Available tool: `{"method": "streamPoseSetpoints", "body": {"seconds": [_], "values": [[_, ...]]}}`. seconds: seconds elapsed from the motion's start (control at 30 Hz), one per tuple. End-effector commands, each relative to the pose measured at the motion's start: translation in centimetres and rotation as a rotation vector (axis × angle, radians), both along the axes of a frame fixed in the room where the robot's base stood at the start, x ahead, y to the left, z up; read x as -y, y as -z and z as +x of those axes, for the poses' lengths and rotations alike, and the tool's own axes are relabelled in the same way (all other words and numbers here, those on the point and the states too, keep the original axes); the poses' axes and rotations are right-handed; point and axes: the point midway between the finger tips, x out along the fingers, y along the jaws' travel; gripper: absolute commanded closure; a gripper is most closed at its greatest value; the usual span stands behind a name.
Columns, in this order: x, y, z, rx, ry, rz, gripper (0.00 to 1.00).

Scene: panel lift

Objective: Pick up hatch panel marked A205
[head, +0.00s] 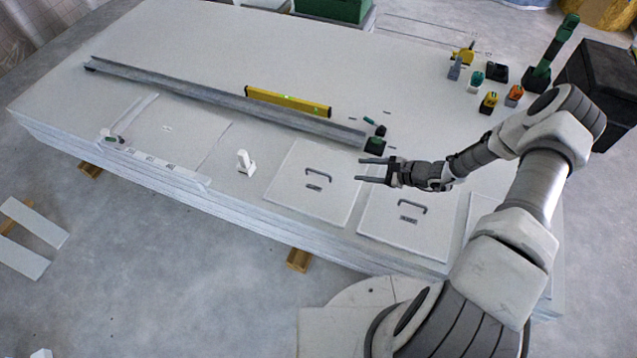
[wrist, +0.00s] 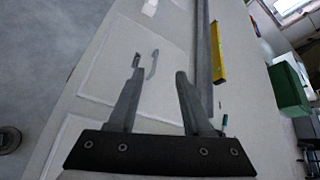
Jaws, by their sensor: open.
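Two square white hatch panels lie flat on the stacked boards. The left panel (head: 290,188) and the right panel (head: 385,222) each have a dark bar handle and a small dark label. The labels are too small to read, so I cannot tell which is A205. A third panel (head: 482,205) is mostly hidden behind my arm. My gripper (head: 370,171) is open and empty, above the boards near the left panel's right edge. In the wrist view, a panel (wrist: 108,65) with a handle (wrist: 153,65) shows beyond my open gripper (wrist: 160,76).
A long metal rail (head: 220,98) and a yellow level (head: 288,101) lie behind the panels. A small white object (head: 244,163) stands left of them. Several tools and a green-handled tool (head: 553,55) stand at the back right, beside a black box (head: 600,85).

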Motion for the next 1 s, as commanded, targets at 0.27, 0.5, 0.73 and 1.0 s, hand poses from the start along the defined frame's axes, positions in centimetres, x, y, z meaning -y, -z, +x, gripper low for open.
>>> {"method": "streamPoseSetpoints", "body": {"seconds": [0.27, 0.5, 0.73, 1.0], "values": [[0.1, 6.2, -0.6, -0.069, 0.147, 0.087, 0.5], [-1.9, 8.3, 0.7, -0.077, 0.161, 0.098, 0.5], [-5.4, 10.8, 3.4, -0.076, 0.16, 0.096, 0.5], [-8.3, 12.5, 5.6, -0.075, 0.161, 0.095, 0.5]]}}
